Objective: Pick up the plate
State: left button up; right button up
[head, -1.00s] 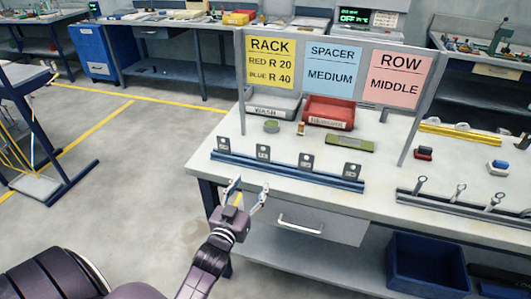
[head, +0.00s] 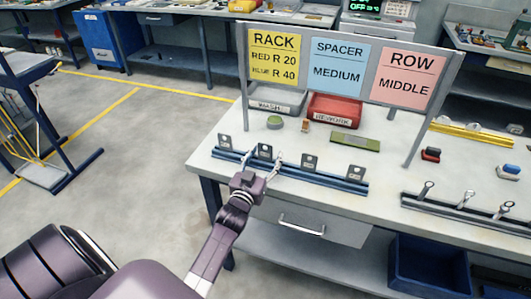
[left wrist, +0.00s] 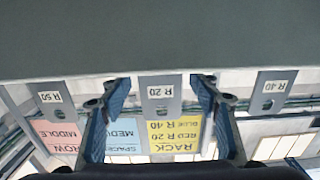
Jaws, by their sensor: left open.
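Several small grey plates with white labels stand upright along a blue rack bar (head: 330,183) near the table's front edge. The second plate from the left (head: 265,150) is at my left gripper (head: 262,160). In the left wrist view, which is upside down, a plate labelled R 20 (left wrist: 160,97) sits between the two spread fingers of my left gripper (left wrist: 160,84), with a gap on each side. Plates labelled R 50 (left wrist: 53,100) and R 40 (left wrist: 272,88) flank it there, outside the fingers. My right gripper is not in view.
A sign board (head: 345,30) reads rack red R 20, blue R 40, spacer medium, row middle. A red rework tray (head: 334,108), a grey wash tray (head: 277,99) and a green strip (head: 355,143) lie behind the bar. A second rack bar (head: 450,211) is at right.

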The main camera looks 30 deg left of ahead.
pick_arm(q)
jog(key=c, duration=1.4)
jog(key=shift+r, duration=0.1)
notch_tip(320, 180, up, 20)
jog(key=shift+f, duration=0.1)
